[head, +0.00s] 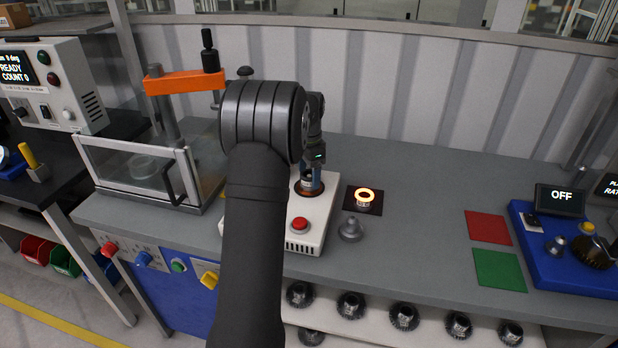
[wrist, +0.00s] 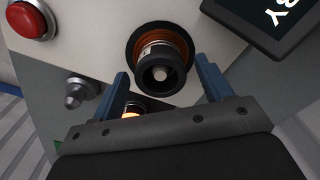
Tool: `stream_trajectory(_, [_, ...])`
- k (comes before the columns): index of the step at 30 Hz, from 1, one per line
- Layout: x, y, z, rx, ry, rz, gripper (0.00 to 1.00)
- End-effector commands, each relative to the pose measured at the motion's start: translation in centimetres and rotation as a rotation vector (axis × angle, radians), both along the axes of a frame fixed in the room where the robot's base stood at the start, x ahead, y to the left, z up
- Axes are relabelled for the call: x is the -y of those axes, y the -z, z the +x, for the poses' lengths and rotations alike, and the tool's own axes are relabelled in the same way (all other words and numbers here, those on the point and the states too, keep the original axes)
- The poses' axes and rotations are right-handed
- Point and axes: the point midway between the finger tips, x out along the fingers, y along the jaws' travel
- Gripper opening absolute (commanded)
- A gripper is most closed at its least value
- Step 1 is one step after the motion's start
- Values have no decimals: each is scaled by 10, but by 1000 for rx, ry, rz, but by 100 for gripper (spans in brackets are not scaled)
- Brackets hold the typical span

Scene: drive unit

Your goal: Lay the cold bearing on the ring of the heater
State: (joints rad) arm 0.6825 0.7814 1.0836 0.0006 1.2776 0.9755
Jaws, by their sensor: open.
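The heater (head: 318,222) is a white box with a red button. Its brown ring (wrist: 133,48) is on the top face, partly seen below my gripper in the head view. A silver band with a dark round hollow top and a pale centre (wrist: 160,72) stands on or just above the brown ring; I cannot tell whether this is the cold bearing or whether it touches. My gripper (head: 311,182) is open, with its blue fingers on either side of this piece and visible gaps between. A glowing orange ring-shaped piece (head: 365,196) sits on a dark pad right of the heater.
A grey knobbed piece (head: 350,229) stands right of the heater. Red (head: 488,227) and green (head: 499,269) mats and a blue unit (head: 567,271) lie further right. A clear-walled press (head: 140,170) stands left. The bench behind the dark pad is clear.

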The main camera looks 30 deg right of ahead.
Motion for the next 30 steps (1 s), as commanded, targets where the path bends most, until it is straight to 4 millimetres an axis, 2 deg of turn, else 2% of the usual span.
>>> stream_trajectory(1, [1,-13,1,5,0,-4,72])
stream_trajectory(9, [0,-70,1,4,0,-3,72])
stream_trajectory(15, [0,-96,0,2,0,-2,72])
stream_trajectory(21, [0,-102,0,0,0,-1,72])
stream_trajectory(30, [0,-100,0,0,0,0,72])
